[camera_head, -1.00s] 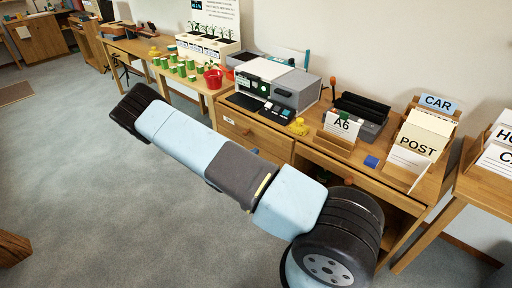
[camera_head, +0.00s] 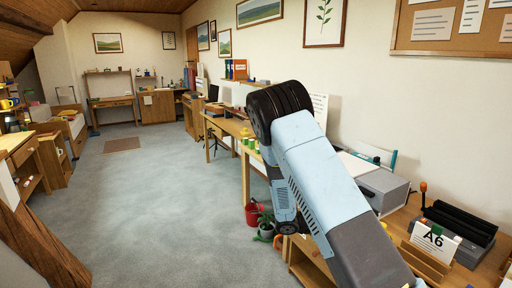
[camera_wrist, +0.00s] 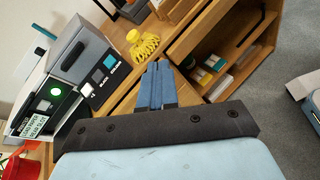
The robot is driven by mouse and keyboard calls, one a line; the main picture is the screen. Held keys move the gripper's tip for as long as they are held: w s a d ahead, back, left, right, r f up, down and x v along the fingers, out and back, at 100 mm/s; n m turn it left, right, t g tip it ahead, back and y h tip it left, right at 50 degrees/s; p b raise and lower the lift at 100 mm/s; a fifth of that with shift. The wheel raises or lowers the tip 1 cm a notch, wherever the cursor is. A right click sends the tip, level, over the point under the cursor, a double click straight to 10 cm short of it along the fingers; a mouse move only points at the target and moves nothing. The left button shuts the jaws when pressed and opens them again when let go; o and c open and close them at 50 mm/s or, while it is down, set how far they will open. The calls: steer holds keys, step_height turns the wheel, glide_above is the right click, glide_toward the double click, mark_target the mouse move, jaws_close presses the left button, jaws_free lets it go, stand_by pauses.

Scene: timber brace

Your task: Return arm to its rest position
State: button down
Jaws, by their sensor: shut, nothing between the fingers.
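My gripper (camera_wrist: 157,84) shows in the wrist view as two blue fingers side by side, shut and empty. It is over the wooden desk front, close to a yellow object (camera_wrist: 143,45). In the head view my light blue and dark grey arm is bent, with a black joint at its top. I cannot make out the fingers there.
A grey machine (camera_head: 384,189), an A6 card (camera_head: 434,241) and a black device (camera_head: 458,223) stand on the desk at right. A red pot (camera_head: 252,212) shows beside my arm. A timber post (camera_head: 38,240) is at lower left. Grey floor lies open in the middle.

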steer(key=s+a+r+m+t+y, duration=0.2)
steer(key=s+r+m+y, duration=0.5)
steer(key=s+r, duration=0.8)
steer(key=s+a+r+m+t+y, duration=0.2)
steer(key=s+a+r+m+y, duration=0.2)
steer(key=s+r, duration=1.1)
step_height(320, 180, up, 4)
steer(key=m+y, duration=0.3)
steer(key=shift+s+a+t, duration=0.15)
steer(key=shift+s+t, duration=0.15)
steer(key=shift+s, duration=0.1)
